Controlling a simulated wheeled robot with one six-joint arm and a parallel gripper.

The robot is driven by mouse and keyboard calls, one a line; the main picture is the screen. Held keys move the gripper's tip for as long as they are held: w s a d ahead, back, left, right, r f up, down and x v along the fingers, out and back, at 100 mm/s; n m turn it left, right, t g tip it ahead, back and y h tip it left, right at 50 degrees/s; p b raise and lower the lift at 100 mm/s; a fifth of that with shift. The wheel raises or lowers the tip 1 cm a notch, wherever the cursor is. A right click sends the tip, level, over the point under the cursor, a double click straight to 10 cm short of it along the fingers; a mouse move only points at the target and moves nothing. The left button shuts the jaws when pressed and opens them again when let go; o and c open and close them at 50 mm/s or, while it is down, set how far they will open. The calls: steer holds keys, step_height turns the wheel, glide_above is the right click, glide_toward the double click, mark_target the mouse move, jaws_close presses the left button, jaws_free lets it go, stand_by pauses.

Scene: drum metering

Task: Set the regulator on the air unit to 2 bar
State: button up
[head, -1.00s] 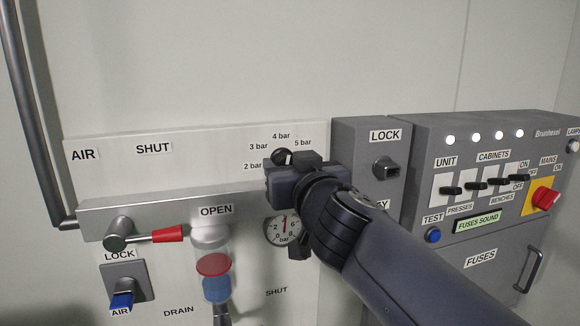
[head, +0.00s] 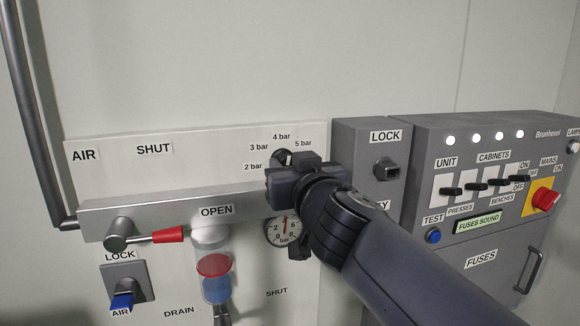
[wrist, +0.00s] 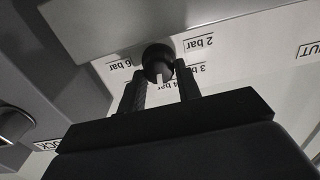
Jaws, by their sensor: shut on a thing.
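The regulator knob (wrist: 157,58) is black and round with a white mark. In the wrist view it sits between the two fingers of my gripper (wrist: 161,76), which is shut on it. The white mark faces down in that picture, roughly toward the 4 bar label, partly between the fingers. In the head view the knob (head: 281,156) is mostly hidden behind my gripper (head: 290,170). Labels 2 bar (head: 253,166), 3 bar (head: 259,147), 4 bar (head: 281,137) and 5 bar (head: 303,143) ring it. The gauge (head: 281,232) below has a red needle standing nearly upright.
Left are a red-handled lever (head: 167,235) by OPEN, a blue-tabbed lock (head: 122,301) and a bowl with blue liquid (head: 215,288). Right are a grey LOCK box (head: 365,160) and the fuse panel (head: 480,257) with switches. The wall above is clear.

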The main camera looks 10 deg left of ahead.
steer(key=shift+s+a+f+n, duration=0.1)
steer(key=shift+f+n, duration=0.05)
steer(key=shift+n, duration=5.3)
steer(key=shift+a+f+n, duration=0.1)
steer(key=shift+n, duration=5.65)
steer(key=o, duration=0.9)
steer(key=shift+o, duration=0.3)
steer(key=shift+f, duration=0.1)
steer(key=shift+f, duration=0.15)
